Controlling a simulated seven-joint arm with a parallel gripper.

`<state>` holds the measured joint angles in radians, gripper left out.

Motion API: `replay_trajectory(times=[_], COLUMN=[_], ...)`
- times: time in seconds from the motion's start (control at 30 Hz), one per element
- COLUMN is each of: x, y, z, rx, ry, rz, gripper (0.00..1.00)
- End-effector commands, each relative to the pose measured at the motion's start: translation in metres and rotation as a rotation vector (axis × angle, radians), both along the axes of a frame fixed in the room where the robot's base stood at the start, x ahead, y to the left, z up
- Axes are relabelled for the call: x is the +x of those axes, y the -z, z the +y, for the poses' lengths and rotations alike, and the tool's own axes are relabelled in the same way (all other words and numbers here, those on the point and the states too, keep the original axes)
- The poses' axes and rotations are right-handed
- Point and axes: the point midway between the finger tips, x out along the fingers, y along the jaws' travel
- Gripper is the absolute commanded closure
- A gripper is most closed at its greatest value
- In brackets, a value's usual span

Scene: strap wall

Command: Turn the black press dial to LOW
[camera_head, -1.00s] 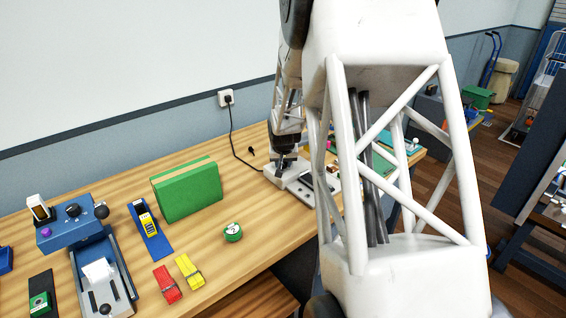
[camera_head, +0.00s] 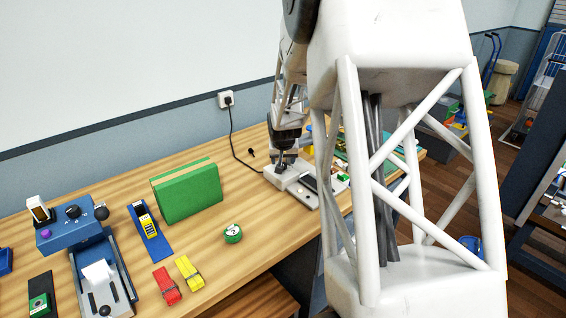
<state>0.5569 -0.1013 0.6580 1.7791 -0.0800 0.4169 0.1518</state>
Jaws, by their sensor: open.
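The blue press (camera_head: 70,236) stands at the left of the workbench. Its black dial (camera_head: 73,212) sits on the sloped upper face, with a small light pointer mark; the lettering around it is too small to read. My gripper (camera_head: 284,165) is far to the right of the press, pointing down at the back end of a pale grey device (camera_head: 291,179). It is open, close over or beside that device; I cannot tell whether it touches. My arm hides part of the bench to the right.
A purple button (camera_head: 46,234) and a black ball knob (camera_head: 101,212) flank the dial.

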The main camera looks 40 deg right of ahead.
Motion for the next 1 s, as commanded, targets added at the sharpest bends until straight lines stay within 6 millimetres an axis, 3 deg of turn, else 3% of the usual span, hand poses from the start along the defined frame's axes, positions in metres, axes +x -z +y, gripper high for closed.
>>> replay_trajectory(times=[0.37, 1.0], x=[-0.012, -0.014], y=[-0.038, -0.042], z=[0.009, 0.01], rx=[-0.001, -0.001], ry=[0.0, 0.0], rz=[-0.002, -0.001], gripper=[0.41, 0.41])
